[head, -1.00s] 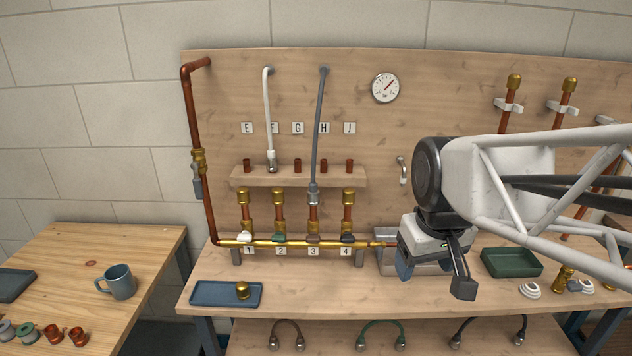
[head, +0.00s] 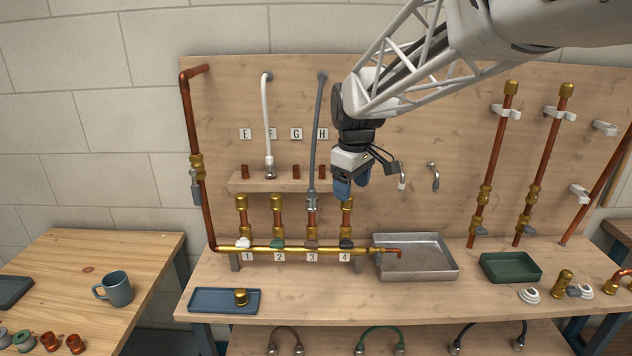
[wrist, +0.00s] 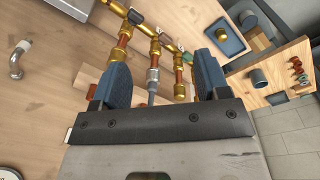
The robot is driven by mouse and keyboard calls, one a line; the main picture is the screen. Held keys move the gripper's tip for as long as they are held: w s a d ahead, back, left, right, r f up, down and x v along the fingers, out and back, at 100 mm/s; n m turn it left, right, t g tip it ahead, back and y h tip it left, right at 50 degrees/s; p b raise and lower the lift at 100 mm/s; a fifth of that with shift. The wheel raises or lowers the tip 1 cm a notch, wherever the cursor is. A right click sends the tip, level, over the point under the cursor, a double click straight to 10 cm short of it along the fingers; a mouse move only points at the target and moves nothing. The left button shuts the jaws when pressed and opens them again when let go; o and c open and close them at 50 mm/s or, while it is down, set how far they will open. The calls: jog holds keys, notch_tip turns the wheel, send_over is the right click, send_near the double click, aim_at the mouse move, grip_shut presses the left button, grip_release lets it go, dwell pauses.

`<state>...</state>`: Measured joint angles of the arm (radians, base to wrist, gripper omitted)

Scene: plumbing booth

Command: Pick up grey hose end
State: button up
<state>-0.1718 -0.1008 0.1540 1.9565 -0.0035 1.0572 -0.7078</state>
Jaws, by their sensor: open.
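The grey hose (head: 315,135) hangs from the top of the back board. Its metal end (head: 312,200) sits at the top of the copper riser above label 3. My gripper (head: 351,193) is open, with blue fingers, a little right of the hose end in the head view, in front of riser 4. In the wrist view the hose end (wrist: 152,84) shows between the two spread fingers of my gripper (wrist: 160,68), apart from both. Part of the shelf's right side is hidden behind my gripper.
A white hose (head: 267,120) ends on the small shelf (head: 250,183), left of the grey one. A metal tray (head: 415,275), a green tray (head: 510,278) and a blue tray (head: 210,308) lie on the bench.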

aim_at(311, 196)
jog(key=w+a+f+n, duration=0.1)
jog(key=w+a, duration=0.2)
jog(key=w, duration=0.1)
jog(key=w+a+f+n, duration=0.2)
jog(key=w+a, duration=0.1)
jog(key=w, duration=0.2)
jog(key=w+a+f+n, duration=0.1)
jog(key=w+a+n, duration=0.1)
jog(key=w, duration=0.3)
jog(key=shift+w+a+f+g, duration=0.25)
jog(key=shift+a+f+g, duration=0.15)
jog(key=shift+a, duration=0.35)
jog(key=shift+f, duration=1.3)
jog(key=shift+w+f, duration=0.1)
jog(key=shift+f, duration=2.5)
jog(key=c, duration=1)
